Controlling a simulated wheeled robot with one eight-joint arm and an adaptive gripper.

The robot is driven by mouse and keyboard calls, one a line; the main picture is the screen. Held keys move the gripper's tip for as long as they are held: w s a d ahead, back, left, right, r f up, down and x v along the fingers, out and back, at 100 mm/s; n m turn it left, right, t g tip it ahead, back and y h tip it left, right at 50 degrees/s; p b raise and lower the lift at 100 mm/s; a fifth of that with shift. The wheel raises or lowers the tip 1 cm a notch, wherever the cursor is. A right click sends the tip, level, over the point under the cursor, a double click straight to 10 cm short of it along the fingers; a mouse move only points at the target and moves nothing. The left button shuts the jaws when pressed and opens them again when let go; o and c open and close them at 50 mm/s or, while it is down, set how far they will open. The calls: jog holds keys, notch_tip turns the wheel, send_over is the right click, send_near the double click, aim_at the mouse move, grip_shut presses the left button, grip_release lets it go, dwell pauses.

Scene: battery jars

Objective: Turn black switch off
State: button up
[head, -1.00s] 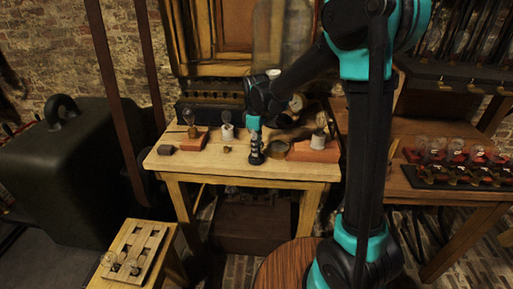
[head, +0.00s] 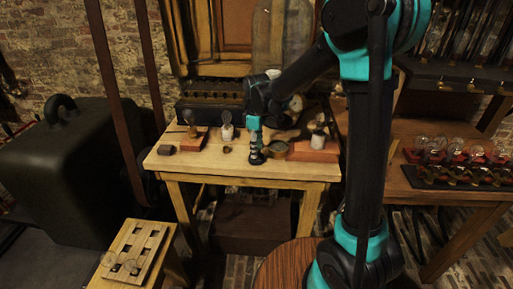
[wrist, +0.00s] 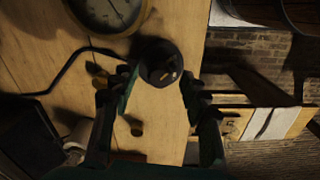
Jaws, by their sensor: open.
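The black switch is a small round black knob with a brass-coloured mark on its top, seen between my fingertips in the wrist view (wrist: 161,64). In the wrist view my gripper (wrist: 158,88) is open, one finger on each side of the knob. I cannot tell whether the fingers touch it.
A round dial (wrist: 103,12) lies close beside the switch. A red-based lamp (head: 312,147) stands to the right; bulbs and a white holder (head: 227,132) stand to the left. A dark cable (wrist: 62,75) runs across the tabletop. The left front tabletop is mostly clear.

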notch_tip(320, 180, up, 12)
dwell(0.6)
jog(key=shift+d, duration=0.1)
jog(key=s+d+f+m+t, duration=0.2)
jog(key=s+d+f+m, duration=0.5)
jog(key=d, duration=0.4)
jog(key=s+d+f+m+t, duration=0.2)
jog(key=s+d+f+m, duration=0.6)
jog(key=s+d, duration=0.4)
jog(key=shift+d+f, duration=0.2)
jog(key=shift+f, duration=0.2)
